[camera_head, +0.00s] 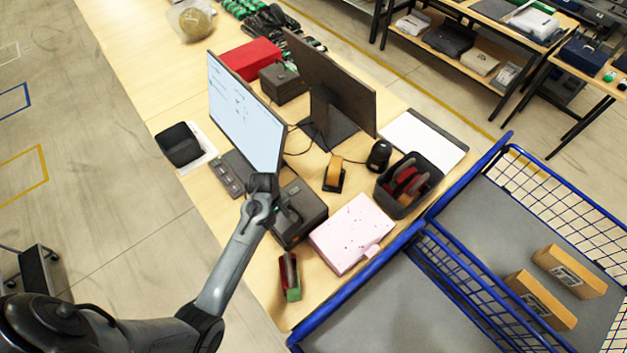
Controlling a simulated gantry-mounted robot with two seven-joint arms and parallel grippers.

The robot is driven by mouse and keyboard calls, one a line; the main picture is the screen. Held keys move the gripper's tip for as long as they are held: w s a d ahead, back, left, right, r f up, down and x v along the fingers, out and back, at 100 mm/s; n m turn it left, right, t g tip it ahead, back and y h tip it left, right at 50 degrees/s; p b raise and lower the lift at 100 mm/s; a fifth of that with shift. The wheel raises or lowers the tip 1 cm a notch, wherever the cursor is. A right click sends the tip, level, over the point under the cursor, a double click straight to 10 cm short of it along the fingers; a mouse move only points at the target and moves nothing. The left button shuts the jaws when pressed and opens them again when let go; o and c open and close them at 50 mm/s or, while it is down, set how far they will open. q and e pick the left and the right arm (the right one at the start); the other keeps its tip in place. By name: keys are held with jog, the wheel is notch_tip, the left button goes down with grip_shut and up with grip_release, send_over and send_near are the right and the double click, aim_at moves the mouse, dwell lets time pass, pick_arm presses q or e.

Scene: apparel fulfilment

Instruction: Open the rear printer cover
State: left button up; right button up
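A dark grey box-shaped printer (304,222) stands on the wooden table, just right of the keyboard and below the lit monitor. My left gripper (287,213) is over the left part of this printer's top, with its fingers close to or touching it. The fingers are small and dark against the printer, so I cannot tell whether they are open or shut. The arm hides part of the printer's left side, and no raised cover shows on it. A second dark box, possibly another printer (284,83), stands farther back behind the lit monitor. My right gripper is not in view.
The lit monitor (243,115) and a dark monitor (331,85) stand close behind. A pink box (351,232), a red-green tool (289,276) and a black bin (387,204) lie to the right and front. A blue wire cart (372,292) borders the table's right side.

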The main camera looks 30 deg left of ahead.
aim_at(295, 210)
pick_arm(q)
jog(key=shift+w+r+t, duration=0.7)
jog(key=shift+w+r, duration=0.3)
jog(key=shift+w, duration=1.45)
jog(key=f, duration=0.3)
jog(key=w+d+f, duration=0.1)
jog(key=f, duration=0.5)
jog(key=shift+w+d+f+b, duration=0.15)
jog(key=shift+w+d+b, duration=0.05)
jog(key=shift+w+b, duration=0.2)
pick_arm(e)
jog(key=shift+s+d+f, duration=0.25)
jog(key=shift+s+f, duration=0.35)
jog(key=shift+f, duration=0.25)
pick_arm(q)
jog(key=shift+c, duration=0.3)
grip_shut()
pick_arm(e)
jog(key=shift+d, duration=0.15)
